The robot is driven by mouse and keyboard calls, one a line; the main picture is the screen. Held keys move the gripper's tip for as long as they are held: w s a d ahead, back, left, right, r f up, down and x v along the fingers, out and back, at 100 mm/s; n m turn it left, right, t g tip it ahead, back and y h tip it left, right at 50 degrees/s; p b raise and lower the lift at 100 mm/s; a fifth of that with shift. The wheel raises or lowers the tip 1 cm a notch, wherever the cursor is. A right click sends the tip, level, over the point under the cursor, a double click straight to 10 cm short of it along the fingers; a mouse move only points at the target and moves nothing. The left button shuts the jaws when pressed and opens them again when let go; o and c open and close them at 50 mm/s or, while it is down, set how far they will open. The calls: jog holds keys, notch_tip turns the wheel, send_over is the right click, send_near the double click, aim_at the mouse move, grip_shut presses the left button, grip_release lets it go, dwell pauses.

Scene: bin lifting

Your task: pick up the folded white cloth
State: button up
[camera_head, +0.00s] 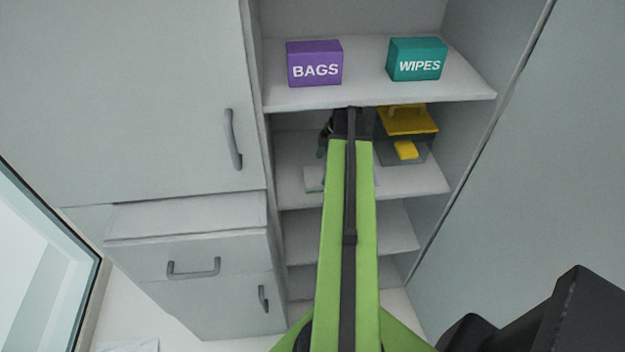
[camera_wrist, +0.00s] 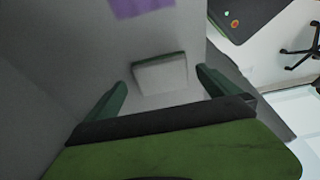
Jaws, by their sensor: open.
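The folded white cloth (camera_head: 314,178) lies on the second shelf of the open cabinet. In the head view my arm covers part of it. In the wrist view the cloth (camera_wrist: 161,75) shows as a pale folded block between the two dark green fingers of my gripper (camera_wrist: 162,80). The fingers are spread apart, one to each side of the cloth, with nothing held. In the head view my gripper (camera_head: 338,128) is mostly hidden behind my arm and under the upper shelf. I cannot tell how far the fingertips are from the cloth.
The upper shelf (camera_head: 375,97), close above my gripper, holds a purple BAGS box (camera_head: 315,64) and a teal WIPES box (camera_head: 416,60). A grey bin with a yellow lid (camera_head: 408,121) stands right of my gripper. A closed cabinet door (camera_head: 120,100) is on the left.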

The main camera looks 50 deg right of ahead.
aim_at(315, 175)
jog(key=shift+w+a, duration=0.1)
jog(key=shift+a, duration=0.1)
jog(key=shift+w+a, duration=0.4)
jog(key=shift+a, duration=0.1)
jog(key=b+x, duration=0.5)
jog(key=shift+f, duration=0.2)
jog(key=shift+r, duration=0.2)
jog(key=c, duration=1.1)
jog(key=shift+r, duration=0.1)
